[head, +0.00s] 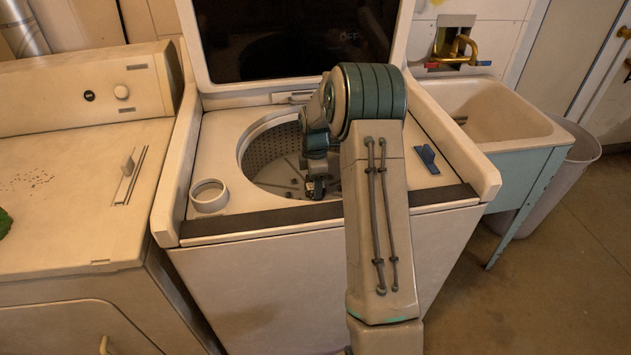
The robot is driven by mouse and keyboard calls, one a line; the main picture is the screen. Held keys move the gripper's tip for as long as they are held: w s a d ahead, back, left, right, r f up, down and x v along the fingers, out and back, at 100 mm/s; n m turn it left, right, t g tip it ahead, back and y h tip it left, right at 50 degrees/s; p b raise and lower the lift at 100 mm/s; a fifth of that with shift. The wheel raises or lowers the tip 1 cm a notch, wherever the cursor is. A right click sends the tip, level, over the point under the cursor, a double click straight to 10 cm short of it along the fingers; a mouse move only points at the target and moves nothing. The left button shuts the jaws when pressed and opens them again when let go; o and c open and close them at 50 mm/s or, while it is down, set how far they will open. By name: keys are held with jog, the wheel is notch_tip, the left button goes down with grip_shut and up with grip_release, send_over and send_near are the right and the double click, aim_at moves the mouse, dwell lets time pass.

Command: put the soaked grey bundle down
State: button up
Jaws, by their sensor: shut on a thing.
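My gripper (318,188) is small and dark in the head view. It points down over the front part of the round opening of the washing machine (250,285), whose lid stands open. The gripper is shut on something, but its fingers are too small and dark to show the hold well. I cannot make out the soaked grey bundle's shape; it seems hidden below the gripper and the machine's front rim. The perforated metal drum (268,147) shows behind and left of the gripper.
A utility sink (510,115) with a brass tap (455,48) stands at the right, beside a grey bin (580,150).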

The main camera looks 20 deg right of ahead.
jog(key=o, duration=1.4)
jog(key=s+a+r+m, duration=0.1)
jog(key=s+a+r, duration=0.15)
jog(key=r, duration=0.55)
jog(key=s+a+r+m, duration=0.1)
jog(key=s+r+m, duration=0.15)
jog(key=r, duration=0.55)
jog(key=s+a+r+m, duration=0.1)
jog(key=s+a+m, duration=0.1)
jog(key=s, duration=0.4)
jog(key=s+a+r+m+t, duration=0.1)
jog(key=s+a+r+m, duration=0.1)
jog(key=s, duration=0.4)
jog(key=s+a+r+m, duration=0.1)
jog(key=s+a+m, duration=0.2)
jog(key=s, duration=0.3)
jog(key=shift+a+r+m+t+p, duration=0.15)
jog(key=shift+a+m+t+p, duration=0.1)
jog(key=shift+m+t+p, duration=0.2)
jog(key=s+m, duration=0.1)
jog(key=s, duration=0.1)
jog(key=s+a+f+m, duration=0.1)
jog(key=s+m, duration=0.1)
jog(key=s, duration=0.1)
jog(key=s+f+m, duration=0.1)
jog(key=s, duration=0.2)
jog(key=shift+s+a, duration=0.2)
jog(key=shift+a, duration=0.15)
